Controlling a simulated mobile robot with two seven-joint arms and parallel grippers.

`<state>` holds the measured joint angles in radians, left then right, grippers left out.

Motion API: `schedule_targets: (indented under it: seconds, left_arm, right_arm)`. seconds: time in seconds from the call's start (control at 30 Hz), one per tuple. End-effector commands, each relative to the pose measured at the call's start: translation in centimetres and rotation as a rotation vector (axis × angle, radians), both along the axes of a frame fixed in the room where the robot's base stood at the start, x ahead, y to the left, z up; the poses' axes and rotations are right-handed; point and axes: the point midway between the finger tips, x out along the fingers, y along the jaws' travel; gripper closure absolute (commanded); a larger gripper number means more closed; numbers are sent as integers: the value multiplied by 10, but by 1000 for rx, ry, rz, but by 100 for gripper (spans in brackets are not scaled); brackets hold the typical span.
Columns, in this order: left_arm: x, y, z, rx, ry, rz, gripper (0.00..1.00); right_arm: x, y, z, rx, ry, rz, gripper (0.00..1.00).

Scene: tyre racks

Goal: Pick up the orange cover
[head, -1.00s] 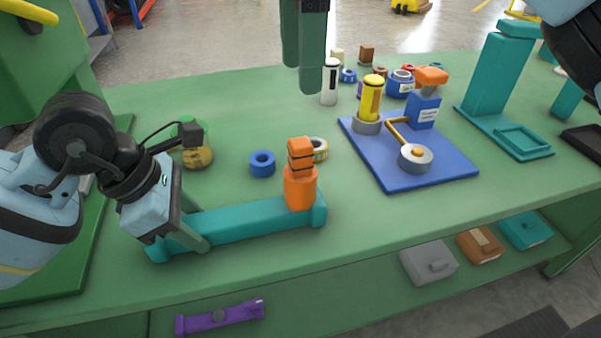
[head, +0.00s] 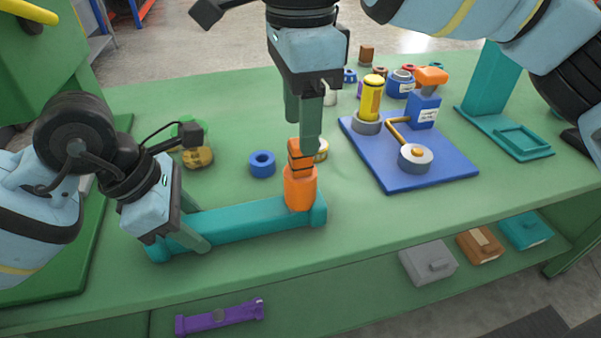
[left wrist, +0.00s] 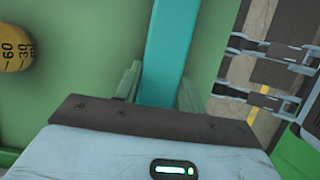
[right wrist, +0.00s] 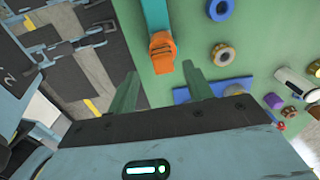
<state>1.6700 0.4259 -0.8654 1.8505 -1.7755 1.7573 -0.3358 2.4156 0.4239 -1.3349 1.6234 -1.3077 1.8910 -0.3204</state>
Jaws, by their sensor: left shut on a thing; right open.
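An orange piece (head: 300,188) with a narrower banded orange top (head: 300,155) stands upright at the right end of a teal bar (head: 245,221). My left gripper (head: 182,240) is shut on the bar's left part; in the left wrist view the bar (left wrist: 168,45) runs between its fingers. My right gripper (head: 306,135) is open and points down at the orange top, partly overlapping it in the head view. In the right wrist view the orange piece (right wrist: 162,48) shows beyond the gap between the open fingers (right wrist: 162,85). I see no clear contact.
A blue ring (head: 262,164) lies left of the orange piece. A yellow ring is partly hidden behind the top.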

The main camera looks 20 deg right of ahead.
Motion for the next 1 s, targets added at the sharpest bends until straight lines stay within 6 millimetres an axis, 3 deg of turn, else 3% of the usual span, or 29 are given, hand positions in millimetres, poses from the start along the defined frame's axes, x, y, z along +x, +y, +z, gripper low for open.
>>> schedule_targets:
  seconds: [0.3, 0.6, 1.0]
  left_arm:
    - [0, 0, 0, -1, 0, -1, 92]
    - [0, 0, 0, -1, 0, -1, 92]
    - [0, 0, 0, -1, 0, -1, 92]
  right_arm:
    - [5, -2, -41, 0, 2, -2, 49]
    - [5, -1, -45, 1, 0, -2, 49]
    - [5, -1, -44, 1, 0, -2, 100]
